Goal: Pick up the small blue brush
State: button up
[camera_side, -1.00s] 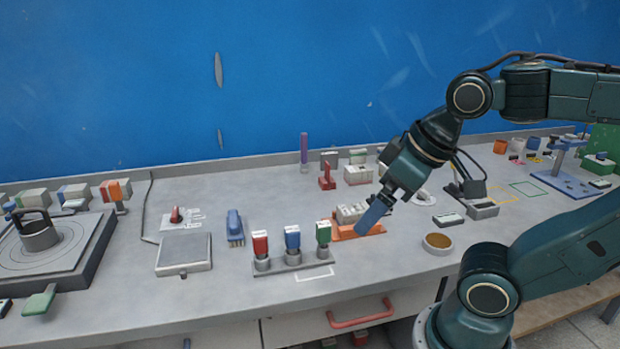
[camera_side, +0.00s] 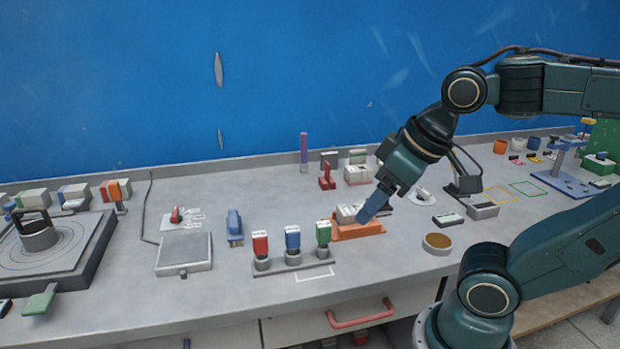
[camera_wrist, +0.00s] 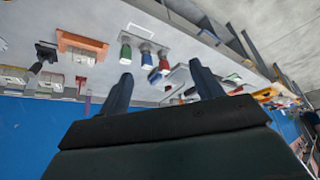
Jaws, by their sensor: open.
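The small blue brush (camera_side: 235,224) stands on the grey bench in the side view, left of the row of red, blue and green stamps. Its bristles face down and its blue handle is on top. My gripper (camera_side: 364,217) is well to its right, above the orange tray (camera_side: 358,231). In the wrist view my gripper (camera_wrist: 157,88) shows two dark blue fingers spread apart with nothing held between them. A small blue shape by the right finger may be the brush, but I cannot tell.
The stamp rack (camera_side: 291,261) stands between my gripper and the brush. A grey flat box (camera_side: 184,253) and a red switch (camera_side: 177,215) lie left of the brush. A round brown-topped dish (camera_side: 437,242) is at the right. Bench in front of the brush is clear.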

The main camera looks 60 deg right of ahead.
jog(key=w+d+r+m+g, duration=0.15)
jog(key=w+r, duration=0.35)
jog(key=w, duration=0.6)
jog(key=m+g, duration=0.4)
jog(key=m, duration=0.3)
send_over(232, 216)
notch_tip(232, 216, down, 16)
jog(key=shift+d+f, duration=0.1)
jog(key=shift+f, duration=0.1)
jog(key=shift+f, duration=0.1)
jog(key=shift+f, duration=4.15)
